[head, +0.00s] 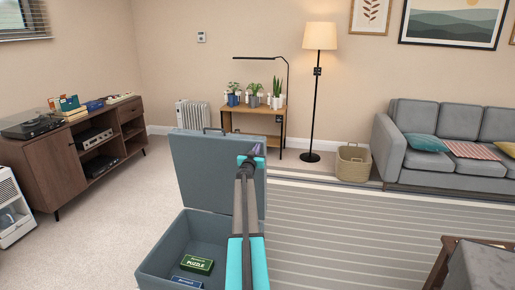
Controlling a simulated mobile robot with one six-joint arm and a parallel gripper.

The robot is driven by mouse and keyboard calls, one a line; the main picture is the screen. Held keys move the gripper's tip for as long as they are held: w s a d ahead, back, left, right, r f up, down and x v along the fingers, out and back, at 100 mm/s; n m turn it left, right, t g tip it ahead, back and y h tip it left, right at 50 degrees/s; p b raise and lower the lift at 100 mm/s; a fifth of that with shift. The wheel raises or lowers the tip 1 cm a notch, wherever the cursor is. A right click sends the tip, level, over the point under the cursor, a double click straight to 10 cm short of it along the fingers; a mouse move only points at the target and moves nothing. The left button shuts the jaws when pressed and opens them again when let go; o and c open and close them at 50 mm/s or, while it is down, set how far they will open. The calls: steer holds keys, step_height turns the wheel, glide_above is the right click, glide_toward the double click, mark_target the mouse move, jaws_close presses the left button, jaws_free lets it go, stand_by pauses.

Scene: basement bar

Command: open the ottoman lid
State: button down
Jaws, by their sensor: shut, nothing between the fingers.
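The grey ottoman (158,262) stands open at the lower middle of the head view. Its lid (203,170) is raised about upright at the far side of the box, with a small handle tab on its top edge. A green puzzle box (197,264) and a blue box (187,282) lie inside. My arm reaches up from the bottom edge, covering the right part of the ottoman and lid. My gripper (254,152) is shut and empty in front of the lid's upper right corner. I cannot tell whether it touches the lid.
A wooden cabinet (62,172) with a record player stands left. Behind the lid are a white radiator (195,113) and a small plant table (278,125). A floor lamp (314,90), wicker basket (353,162) and grey sofa (455,122) are at right.

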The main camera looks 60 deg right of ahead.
stand_by(0.3)
steer(key=shift+a, duration=0.2)
steer(key=v, duration=1.3)
steer(key=shift+a+f+p, duration=0.2)
steer(key=shift+a+p, duration=0.1)
steer(key=shift+p, duration=0.15)
stand_by(0.5)
